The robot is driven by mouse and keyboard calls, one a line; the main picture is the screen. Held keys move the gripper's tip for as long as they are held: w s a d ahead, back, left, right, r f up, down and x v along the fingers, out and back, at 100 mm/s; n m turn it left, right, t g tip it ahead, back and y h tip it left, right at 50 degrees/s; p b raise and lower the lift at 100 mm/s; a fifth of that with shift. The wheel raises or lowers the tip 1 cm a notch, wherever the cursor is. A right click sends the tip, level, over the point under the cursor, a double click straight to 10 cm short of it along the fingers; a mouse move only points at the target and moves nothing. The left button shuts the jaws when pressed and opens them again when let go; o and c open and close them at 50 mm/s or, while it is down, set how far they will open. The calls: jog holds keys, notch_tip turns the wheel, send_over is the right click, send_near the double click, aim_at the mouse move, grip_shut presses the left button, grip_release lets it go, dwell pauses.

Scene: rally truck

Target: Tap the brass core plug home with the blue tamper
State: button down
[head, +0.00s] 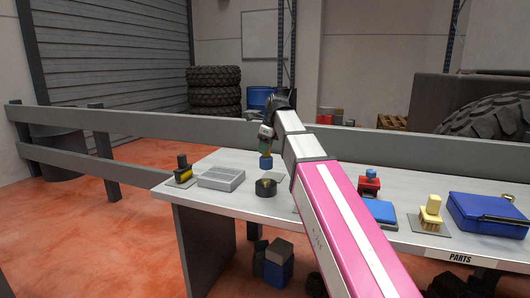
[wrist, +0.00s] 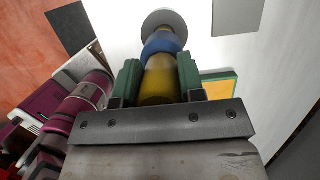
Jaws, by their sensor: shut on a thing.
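My gripper (head: 265,143) is over the table, and its green fingers (wrist: 160,82) are shut on the blue tamper. The tamper shows in the wrist view as a yellow-brown handle (wrist: 160,86) with a blue band beyond it. In the head view its blue end (head: 266,162) points down. Below it on the table stands a dark round holder (head: 265,188) with a brass-coloured spot on top, apparently the core plug. A small gap seems to separate the blue end from the holder. A pale grey disc (wrist: 165,22) shows past the tamper; I cannot tell what it is.
A grey ribbed block (head: 221,179) and a yellow-black piece (head: 183,171) stand left on the table (head: 225,211). A red block with blue top (head: 370,181), a blue block (head: 380,212), a yellow piece (head: 431,211) and a blue case (head: 490,213) are right. My arm hides the table's middle.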

jog(key=shift+r, duration=0.4)
jog(key=shift+f, duration=1.45)
jog(key=shift+r, duration=1.3)
jog(key=shift+f, duration=1.55)
